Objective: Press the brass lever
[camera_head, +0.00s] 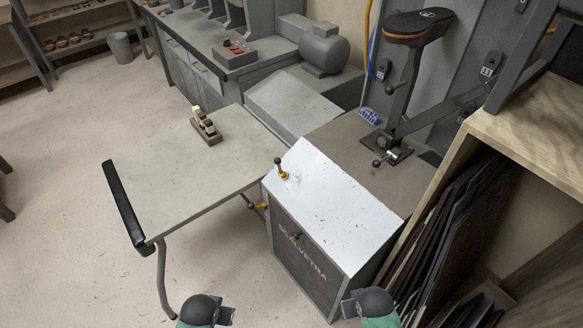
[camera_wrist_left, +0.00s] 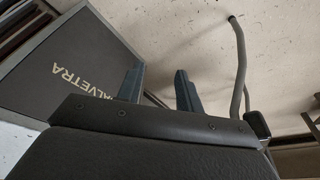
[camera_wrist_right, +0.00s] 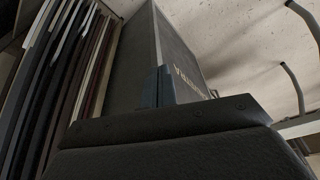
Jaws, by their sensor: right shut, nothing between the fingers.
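The brass lever (camera_head: 283,173) with a dark knob stands on the upper left of the white sloped panel (camera_head: 335,205) of the grey machine cabinet. My left gripper (camera_head: 228,316) is at the bottom of the head view, in front of and below the cabinet, well apart from the lever. In the left wrist view its two fingers (camera_wrist_left: 159,78) stand apart with nothing between them. My right gripper (camera_head: 349,308) is at the bottom, right of the left one, also clear of the lever. In the right wrist view its fingers (camera_wrist_right: 161,72) are together and empty. The lever shows in neither wrist view.
A grey-topped table (camera_head: 170,180) adjoins the cabinet on the left, with a small wooden block holder (camera_head: 208,138) on it. A black arm with a shoe form (camera_head: 415,25) rises behind the panel. Dark sheets (camera_head: 450,235) in a wooden rack stand close on the right.

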